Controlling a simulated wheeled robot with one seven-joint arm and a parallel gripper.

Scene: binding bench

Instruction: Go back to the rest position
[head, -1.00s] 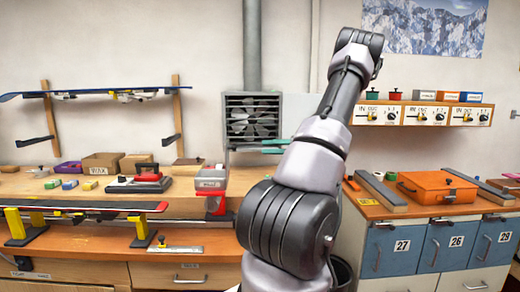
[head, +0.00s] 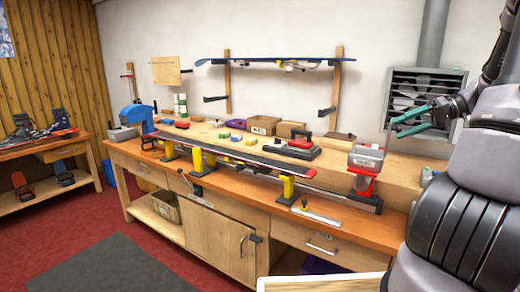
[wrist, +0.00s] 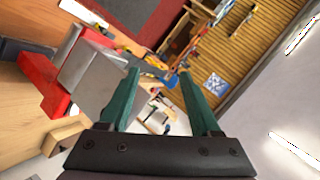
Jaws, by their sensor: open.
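My gripper (head: 408,122) shows at the right of the head view, raised in front of the wall fan. Its two green fingers are apart, with nothing between them. In the wrist view my gripper (wrist: 160,82) also shows open and empty, with the bench and room beyond it. My arm fills the right edge of the head view.
A wall fan (head: 425,95) is behind my gripper. Red floor is open at left.

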